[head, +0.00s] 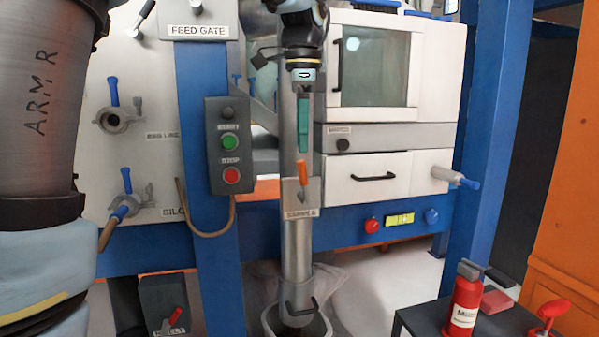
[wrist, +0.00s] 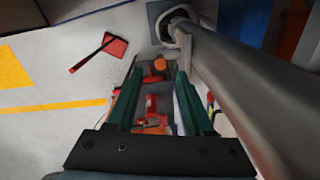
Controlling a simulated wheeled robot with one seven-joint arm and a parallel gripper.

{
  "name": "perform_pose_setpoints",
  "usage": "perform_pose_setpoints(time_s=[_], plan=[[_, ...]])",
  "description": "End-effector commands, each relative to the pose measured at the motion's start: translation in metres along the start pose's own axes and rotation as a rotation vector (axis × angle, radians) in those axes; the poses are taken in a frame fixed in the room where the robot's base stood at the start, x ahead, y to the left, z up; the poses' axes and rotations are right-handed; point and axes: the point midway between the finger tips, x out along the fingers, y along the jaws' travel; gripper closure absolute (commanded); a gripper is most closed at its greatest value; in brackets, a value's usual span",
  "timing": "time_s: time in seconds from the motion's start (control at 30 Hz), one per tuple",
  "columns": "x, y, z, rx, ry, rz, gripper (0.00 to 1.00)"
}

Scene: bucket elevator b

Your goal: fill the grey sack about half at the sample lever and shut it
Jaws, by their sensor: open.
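The sample lever (head: 302,177) has an orange handle and sits on a small metal plate on the upright metal pipe. My gripper (head: 303,148) points down in front of the pipe, just above the lever. Its green fingers show side-on in the head view. In the wrist view my gripper (wrist: 157,72) is open, with an orange knob (wrist: 157,66) between its fingers; I cannot tell for sure that this is the lever. At the pipe's foot a grey open mouth (head: 296,323), probably the sack, surrounds the pipe. Its lower part is cut off, and its fill cannot be seen.
The pipe (wrist: 235,90) runs close along the right in the wrist view. A green-and-red button box (head: 229,146) is left of the pipe. A drawer (head: 385,177) is to the right. A red extinguisher (head: 463,305) stands on a dark table. A red-bladed tool (wrist: 113,45) lies on the floor.

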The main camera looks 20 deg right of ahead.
Motion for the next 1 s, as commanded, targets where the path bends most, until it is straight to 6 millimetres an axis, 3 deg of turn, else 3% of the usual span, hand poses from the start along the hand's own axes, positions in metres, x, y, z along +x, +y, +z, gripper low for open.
perform_pose_setpoints(time_s=[0.1,0.33,0.77,1.0], plan=[[0.024,0.001,0.001,0.000,-0.002,0.004,0.48],[0.056,0.001,0.001,0.001,-0.001,0.002,0.48],[0.067,0.000,0.000,0.000,0.000,0.000,0.48],[0.067,0.000,0.000,0.000,0.000,0.000,0.74]])
